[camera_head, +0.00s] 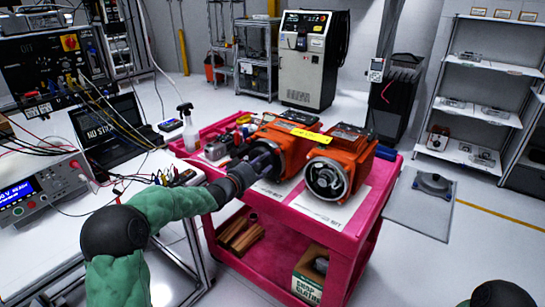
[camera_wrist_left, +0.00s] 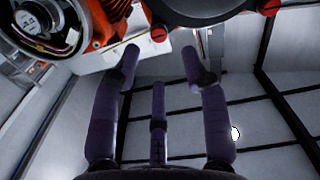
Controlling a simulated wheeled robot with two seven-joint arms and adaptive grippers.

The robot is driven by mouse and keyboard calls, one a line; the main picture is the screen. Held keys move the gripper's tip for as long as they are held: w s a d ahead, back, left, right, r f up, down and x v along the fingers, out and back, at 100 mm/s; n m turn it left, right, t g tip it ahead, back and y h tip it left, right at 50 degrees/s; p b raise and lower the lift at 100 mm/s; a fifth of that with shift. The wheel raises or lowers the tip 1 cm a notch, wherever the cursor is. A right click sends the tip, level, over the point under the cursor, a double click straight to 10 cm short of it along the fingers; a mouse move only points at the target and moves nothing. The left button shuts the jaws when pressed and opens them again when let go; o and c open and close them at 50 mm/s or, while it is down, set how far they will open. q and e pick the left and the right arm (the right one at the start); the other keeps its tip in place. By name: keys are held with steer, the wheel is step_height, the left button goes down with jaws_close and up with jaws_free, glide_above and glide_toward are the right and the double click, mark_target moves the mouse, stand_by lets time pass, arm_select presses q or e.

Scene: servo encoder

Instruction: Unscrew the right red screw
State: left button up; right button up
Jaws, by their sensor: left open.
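In the head view my left gripper (camera_head: 264,160) is at the front of the left orange motor (camera_head: 284,143) on the pink cart. In the left wrist view the left gripper (camera_wrist_left: 160,62) has its dark purple fingers spread, with nothing between them. Two red screws show at the lower edge of a dark round housing (camera_wrist_left: 205,8): one red screw (camera_wrist_left: 158,33) lies just beyond and between the fingertips, and another red screw (camera_wrist_left: 270,7) is at upper right. The fingers appear apart from both. In the head view the gripper hides the screws. My right gripper is out of view.
A second orange motor (camera_head: 340,162) stands close on the right of the cart (camera_head: 358,232); it also shows in the wrist view (camera_wrist_left: 95,20). A spray bottle (camera_head: 187,130) and small parts crowd the cart's left. A cluttered bench (camera_head: 40,240) stands at left.

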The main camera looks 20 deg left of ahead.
mark_target(276, 152)
arm_select(q)
steer(key=x, duration=0.6)
steer(key=shift+w+b, duration=0.25)
steer(key=shift+b, duration=0.05)
jaws_close()
